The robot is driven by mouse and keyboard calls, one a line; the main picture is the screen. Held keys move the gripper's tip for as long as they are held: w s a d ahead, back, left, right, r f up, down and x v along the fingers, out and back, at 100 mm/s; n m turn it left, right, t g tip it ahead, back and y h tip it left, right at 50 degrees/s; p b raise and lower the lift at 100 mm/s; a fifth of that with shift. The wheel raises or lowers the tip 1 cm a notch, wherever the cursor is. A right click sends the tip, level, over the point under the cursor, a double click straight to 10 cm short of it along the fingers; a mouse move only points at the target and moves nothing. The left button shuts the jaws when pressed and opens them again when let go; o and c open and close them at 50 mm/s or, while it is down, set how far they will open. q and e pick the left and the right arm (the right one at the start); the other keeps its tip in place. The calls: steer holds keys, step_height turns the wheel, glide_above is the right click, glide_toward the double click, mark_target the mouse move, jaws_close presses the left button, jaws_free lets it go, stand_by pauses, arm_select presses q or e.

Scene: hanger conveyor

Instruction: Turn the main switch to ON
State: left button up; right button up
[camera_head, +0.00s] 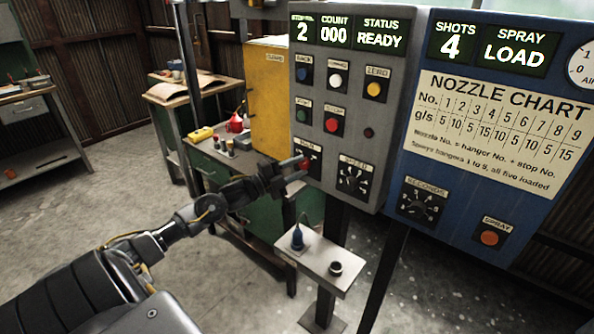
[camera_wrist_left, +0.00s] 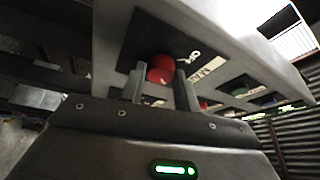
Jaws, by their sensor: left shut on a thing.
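The main switch (camera_head: 304,162) is a red knob on a black plate at the lower left of the grey control panel (camera_head: 379,122). The plate's label reads MAIN; in the left wrist view the red knob (camera_wrist_left: 160,68) sits between my fingers, with part of an "ON" marking beside it. My left gripper (camera_head: 287,173) is shut on the red knob, coming from the left; it also shows in the left wrist view (camera_wrist_left: 158,88). The panel displays are lit: stop 2, count 000, status READY. My right gripper is not in view.
A blue panel (camera_head: 415,175) with a nozzle chart stands right of the grey one. A yellow cabinet (camera_head: 267,100) and green bench are behind my gripper. Open floor lies left.

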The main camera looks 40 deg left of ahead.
arm_select(q)
steer(key=shift+m, duration=0.6)
steer(key=o, duration=1)
steer(key=shift+c, duration=0.2)
steer(key=shift+s+a+f, duration=0.1)
steer(key=shift+s, duration=0.1)
steer(key=b+v, duration=0.2)
steer(key=v, duration=0.8)
steer(key=shift+s+a+r, duration=0.15)
steer(key=shift+r, duration=0.15)
